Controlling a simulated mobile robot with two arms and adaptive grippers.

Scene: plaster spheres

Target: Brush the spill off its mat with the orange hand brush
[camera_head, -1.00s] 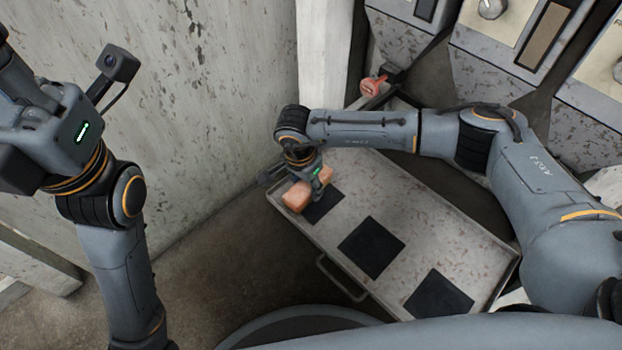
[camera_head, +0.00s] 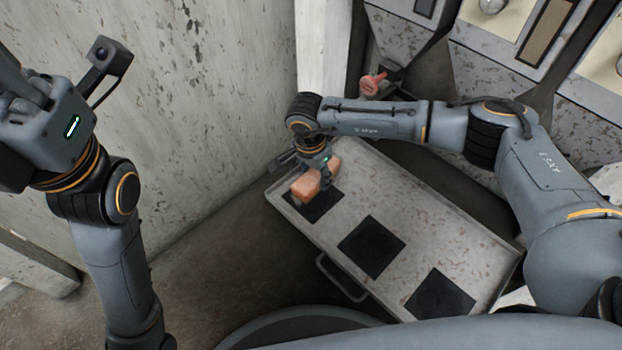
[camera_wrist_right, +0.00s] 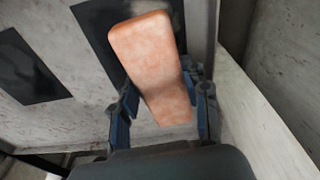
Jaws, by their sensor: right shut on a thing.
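The orange hand brush (camera_head: 308,188) is a blocky, pale orange piece. My right gripper (camera_head: 325,180) is shut on it, above the far-left black mat (camera_head: 318,208). In the right wrist view the brush (camera_wrist_right: 150,60) sits between the two fingers of the gripper (camera_wrist_right: 165,108) and covers part of a black mat (camera_wrist_right: 95,22). Whether the brush touches the mat I cannot tell. No spill shows clearly on the mats; the brush hides part of the far-left one. My left gripper (camera_head: 35,125) is at the upper left, away from the cart, its fingers not clearly visible.
The worn pale cart top (camera_head: 420,215) has a raised rim and a handle (camera_head: 340,280). Two more black mats, a middle one (camera_head: 371,247) and a near one (camera_head: 440,295), lie bare-looking on it. A concrete wall (camera_head: 220,90) stands left. A red valve-like part (camera_head: 372,84) is behind.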

